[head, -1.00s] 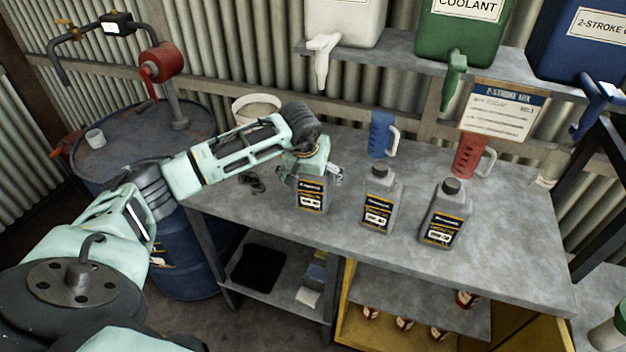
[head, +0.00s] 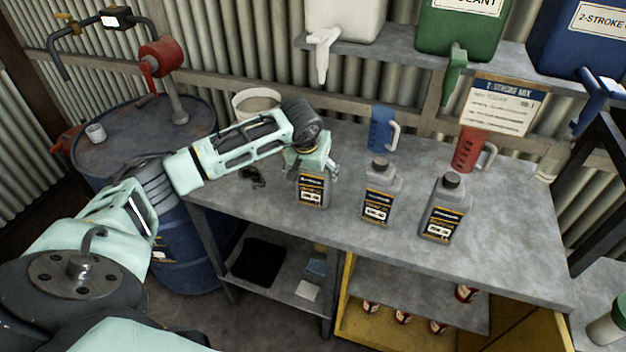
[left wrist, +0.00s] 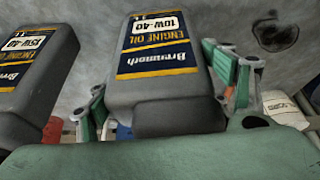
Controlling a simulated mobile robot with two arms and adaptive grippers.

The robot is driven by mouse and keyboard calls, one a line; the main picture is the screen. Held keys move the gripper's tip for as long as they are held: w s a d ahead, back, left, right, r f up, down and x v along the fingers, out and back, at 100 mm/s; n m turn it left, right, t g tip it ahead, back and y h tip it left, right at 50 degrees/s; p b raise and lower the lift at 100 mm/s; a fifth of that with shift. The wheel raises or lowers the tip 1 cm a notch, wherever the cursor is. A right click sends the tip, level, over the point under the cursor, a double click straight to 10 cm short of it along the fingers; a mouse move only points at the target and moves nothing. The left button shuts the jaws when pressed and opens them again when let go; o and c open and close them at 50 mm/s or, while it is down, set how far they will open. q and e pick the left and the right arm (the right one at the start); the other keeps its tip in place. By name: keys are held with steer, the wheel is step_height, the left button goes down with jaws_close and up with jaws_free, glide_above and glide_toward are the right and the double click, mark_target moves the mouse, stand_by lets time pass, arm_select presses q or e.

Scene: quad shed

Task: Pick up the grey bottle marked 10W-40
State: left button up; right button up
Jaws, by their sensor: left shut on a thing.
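The grey 10W-40 bottle (head: 312,190) stands upright on the grey bench, the leftmost of three grey bottles in the head view. Its label reads 10W-40 upside down in the left wrist view (left wrist: 155,55). My left gripper (head: 314,168) is shut on it from above, with a green finger on each side in the left wrist view (left wrist: 168,98). The bottle's cap and neck are hidden by the gripper. The bottle beside it (head: 379,195) is marked 15W-40 in the left wrist view (left wrist: 35,65). My right gripper is not in view.
A third grey bottle (head: 445,212) stands further right on the bench (head: 520,240). Behind are a blue jug (head: 380,133), a red jug (head: 466,152) and a pale bucket (head: 257,101). Containers with taps overhang the back.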

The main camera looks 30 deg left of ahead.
arm_select(q)
steer(key=shift+s+a+f, duration=0.1)
steer(key=shift+a, duration=0.05)
steer(key=c, duration=0.6)
steer(key=shift+r, duration=0.2)
